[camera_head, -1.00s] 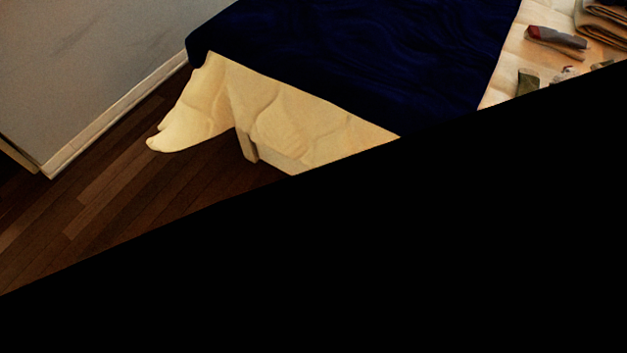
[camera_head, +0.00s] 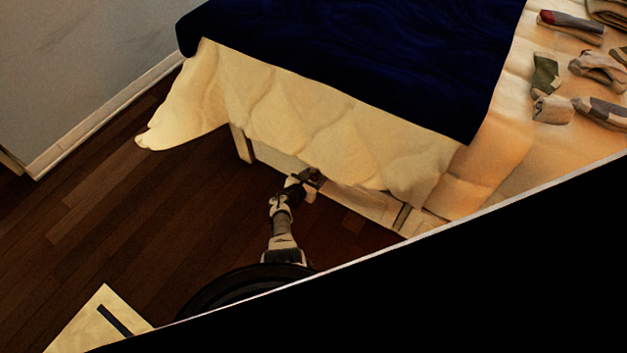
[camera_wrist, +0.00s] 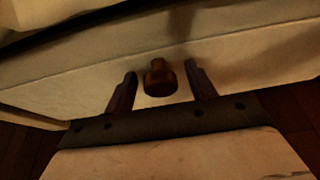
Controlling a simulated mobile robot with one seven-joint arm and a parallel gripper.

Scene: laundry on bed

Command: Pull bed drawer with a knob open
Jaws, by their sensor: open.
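The bed drawer (camera_wrist: 75,75) has a pale front under the bed, and it also shows below the hanging cover in the head view (camera_head: 355,201). A round brown knob (camera_wrist: 160,78) sticks out of the drawer front in the wrist view. My gripper (camera_wrist: 160,82) is open, with one dark finger on each side of the knob. I see no clear contact between the fingers and the knob. In the head view my gripper (camera_head: 308,179) is at the drawer front, and the knob cannot be made out there.
A cream quilt (camera_head: 300,115) and a dark blue blanket (camera_head: 350,55) hang over the bed side above the drawer. Several folded clothes (camera_head: 590,70) lie on the bed. Dark wooden floor (camera_head: 130,210) is clear on the left. Black covers the lower right.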

